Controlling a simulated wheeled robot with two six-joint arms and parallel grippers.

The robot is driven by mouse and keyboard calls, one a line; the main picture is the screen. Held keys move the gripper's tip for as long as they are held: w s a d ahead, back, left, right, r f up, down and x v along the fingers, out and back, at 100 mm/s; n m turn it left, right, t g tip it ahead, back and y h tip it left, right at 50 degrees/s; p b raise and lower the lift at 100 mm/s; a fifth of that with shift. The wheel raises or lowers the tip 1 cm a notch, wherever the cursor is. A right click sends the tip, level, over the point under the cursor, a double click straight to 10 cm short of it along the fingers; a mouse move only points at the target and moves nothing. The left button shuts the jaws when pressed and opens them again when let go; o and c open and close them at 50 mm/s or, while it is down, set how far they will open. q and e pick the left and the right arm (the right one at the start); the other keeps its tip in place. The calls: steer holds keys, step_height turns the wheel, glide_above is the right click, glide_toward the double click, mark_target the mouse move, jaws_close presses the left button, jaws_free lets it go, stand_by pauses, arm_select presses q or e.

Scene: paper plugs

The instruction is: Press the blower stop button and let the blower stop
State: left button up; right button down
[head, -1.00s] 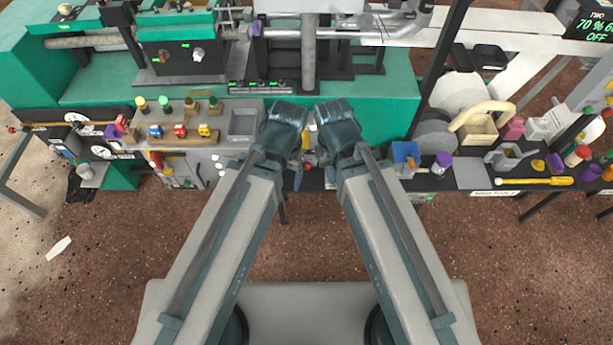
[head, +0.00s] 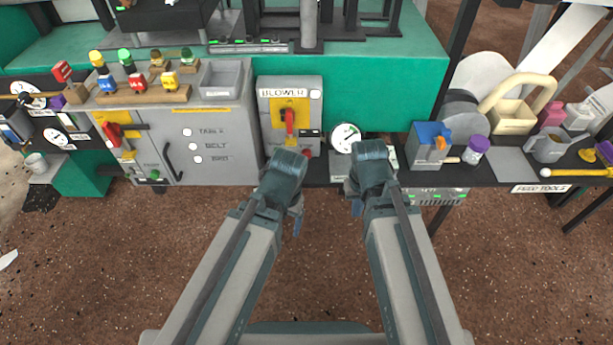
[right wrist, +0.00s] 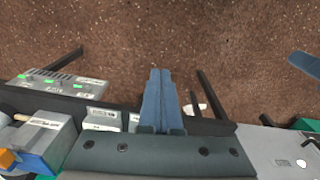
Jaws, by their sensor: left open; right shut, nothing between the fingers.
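The blower box (head: 263,118) is a grey panel labelled BLOWER, with a yellow plate (head: 276,104) and a red handle (head: 290,122). A small red button (head: 308,153) shows at its lower edge, partly hidden by my left gripper. My left gripper (head: 297,212) is in front of and below the box, open and apart from it. My right gripper (head: 357,200) is to the right, in front of the round gauge (head: 345,136). In the right wrist view its blue fingers (right wrist: 161,98) are shut together and empty, pointing over the floor.
A grey cabinet (head: 225,150) with TABLE and BELT labels stands left of the box. A blue box (head: 428,137), a purple-lidded jar (head: 476,150) and feed tools are on the bench to the right. The brown floor (head: 90,270) in front is clear.

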step_height(320, 180, down, 11)
steer(key=w+m+b, duration=0.1)
steer(key=w+b, duration=0.1)
steer(key=b, duration=0.7)
steer(key=m+t+y+b, duration=0.4)
steer(key=m+t+b, duration=0.3)
steer(key=m, duration=0.4)
glide_toward(308, 171)
steer(key=shift+t, duration=0.7)
steer(key=s+f, duration=0.1)
steer(key=s+a+f, duration=0.1)
steer(key=s+a+f+p, duration=0.1)
steer(key=shift+a+f, duration=0.25)
steer(key=shift+f, duration=0.15)
steer(key=shift+a+r, duration=0.1)
steer(key=shift+a, duration=0.05)
arm_select(q)
step_height(308, 171, down, 18)
steer(key=shift+r, duration=0.1)
arm_select(e)
steer(key=shift+w, duration=0.1)
steer(key=shift+w, duration=4.35)
